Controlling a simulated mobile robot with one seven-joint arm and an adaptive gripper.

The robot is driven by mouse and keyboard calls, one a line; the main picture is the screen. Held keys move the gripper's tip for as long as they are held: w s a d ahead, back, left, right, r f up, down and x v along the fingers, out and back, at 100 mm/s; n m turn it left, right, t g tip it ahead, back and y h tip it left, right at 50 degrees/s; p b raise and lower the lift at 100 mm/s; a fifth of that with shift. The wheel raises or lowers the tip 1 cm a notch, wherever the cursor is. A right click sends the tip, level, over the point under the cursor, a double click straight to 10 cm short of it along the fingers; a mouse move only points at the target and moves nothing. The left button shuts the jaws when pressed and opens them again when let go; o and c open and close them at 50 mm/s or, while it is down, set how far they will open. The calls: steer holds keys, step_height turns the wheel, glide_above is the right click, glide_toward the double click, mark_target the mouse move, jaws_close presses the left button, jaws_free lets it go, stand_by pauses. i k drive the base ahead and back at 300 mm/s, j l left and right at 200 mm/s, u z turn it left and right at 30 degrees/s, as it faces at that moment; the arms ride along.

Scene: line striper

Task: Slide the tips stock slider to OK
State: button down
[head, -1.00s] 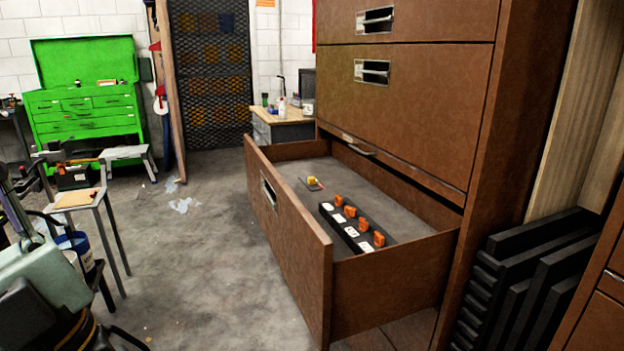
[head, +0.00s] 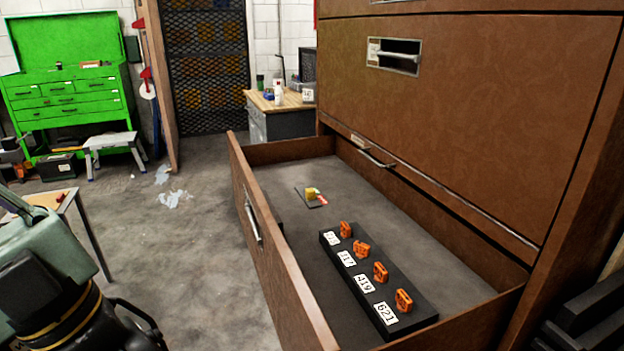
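A small slider unit (head: 315,202) lies on the floor of the open drawer, toward its far end. It has a dark base, a yellow block (head: 310,193) and a red patch with pale marks beside it, on the right. The marks are too small to read, and no OK mark can be made out. I cannot tell exactly where the yellow block sits along its travel. My gripper does not show in the head view, and nothing visible touches the slider.
The brown drawer (head: 283,258) stands open from a tall cabinet (head: 480,110). Nearer in it, a black rack (head: 402,323) holds several orange pieces with number labels. A green tool chest (head: 70,95) and a workbench (head: 280,105) stand behind.

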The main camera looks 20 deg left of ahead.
mark_target(310, 193)
steer(key=i+j, duration=0.25)
steer(key=j, duration=0.15)
steer(key=i+j, duration=0.3)
steer(key=j, duration=0.15)
steer(key=i+j, duration=0.25)
steer(key=j, duration=0.15)
steer(key=l, duration=0.25)
